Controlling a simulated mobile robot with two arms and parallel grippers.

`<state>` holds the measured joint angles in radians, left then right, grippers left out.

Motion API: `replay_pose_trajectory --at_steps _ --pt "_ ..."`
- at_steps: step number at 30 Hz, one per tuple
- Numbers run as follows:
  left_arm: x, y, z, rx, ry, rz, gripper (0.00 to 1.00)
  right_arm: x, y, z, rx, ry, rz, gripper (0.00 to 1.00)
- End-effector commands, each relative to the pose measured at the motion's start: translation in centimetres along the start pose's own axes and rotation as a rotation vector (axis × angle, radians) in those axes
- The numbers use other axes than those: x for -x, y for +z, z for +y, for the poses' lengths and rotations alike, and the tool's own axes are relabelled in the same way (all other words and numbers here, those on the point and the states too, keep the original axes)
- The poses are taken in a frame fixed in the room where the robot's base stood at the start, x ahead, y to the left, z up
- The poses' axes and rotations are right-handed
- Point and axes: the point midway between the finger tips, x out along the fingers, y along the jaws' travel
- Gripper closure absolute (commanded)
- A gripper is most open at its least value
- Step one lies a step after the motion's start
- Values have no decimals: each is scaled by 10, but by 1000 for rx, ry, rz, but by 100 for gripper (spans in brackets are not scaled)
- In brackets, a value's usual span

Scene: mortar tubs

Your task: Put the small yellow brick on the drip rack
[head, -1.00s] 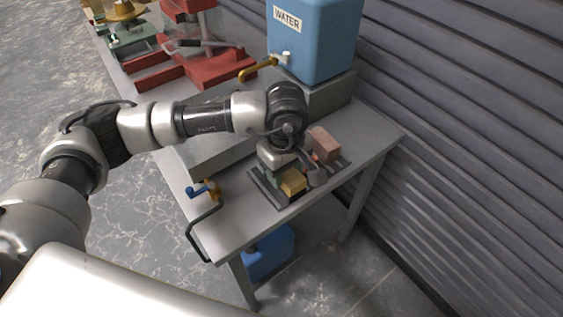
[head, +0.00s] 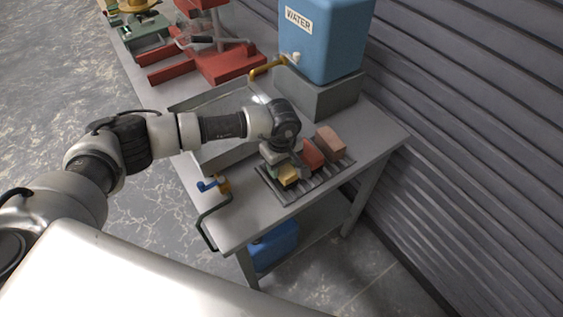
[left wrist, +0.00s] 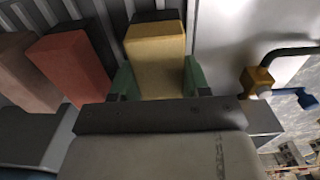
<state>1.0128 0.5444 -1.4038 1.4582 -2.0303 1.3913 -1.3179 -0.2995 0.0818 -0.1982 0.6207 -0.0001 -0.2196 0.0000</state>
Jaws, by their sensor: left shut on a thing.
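The small yellow brick (head: 289,178) is between the fingers of my left gripper (head: 280,164), over the left part of the dark slatted drip rack (head: 322,182). In the left wrist view the yellow brick (left wrist: 156,62) sits between two green fingertips (left wrist: 160,80), which are shut on it. The slats show behind it at the top. I cannot tell whether its underside touches the slats. A red brick (head: 312,154) and a pinkish brick (head: 330,142) stand on the rack to the right. My right gripper is not in view.
The grey bench (head: 240,222) carries a blue water tank (head: 326,45) on a grey block behind the rack. A grey trough (head: 222,155) lies behind my arm. A brass valve with a blue handle (head: 212,185) is at the left edge. A ribbed wall (head: 465,130) bounds the right.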

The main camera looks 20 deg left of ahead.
Motion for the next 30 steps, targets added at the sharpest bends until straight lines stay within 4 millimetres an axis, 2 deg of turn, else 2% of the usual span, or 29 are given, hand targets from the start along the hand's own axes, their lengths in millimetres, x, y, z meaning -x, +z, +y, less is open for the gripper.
replay_pose_trajectory --at_steps 6,7,12,23,24,30 --pt "-3 0 0 0 2 0 90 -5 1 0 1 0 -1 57" --pt "-4 0 0 0 0 0 52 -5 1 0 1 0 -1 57" --pt "-2 0 0 1 0 -1 28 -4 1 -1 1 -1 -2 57" --pt "4 0 0 1 0 0 28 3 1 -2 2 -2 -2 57" --pt "6 0 1 0 3 0 28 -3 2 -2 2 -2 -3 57" --pt "44 -1 1 -1 6 2 28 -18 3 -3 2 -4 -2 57"
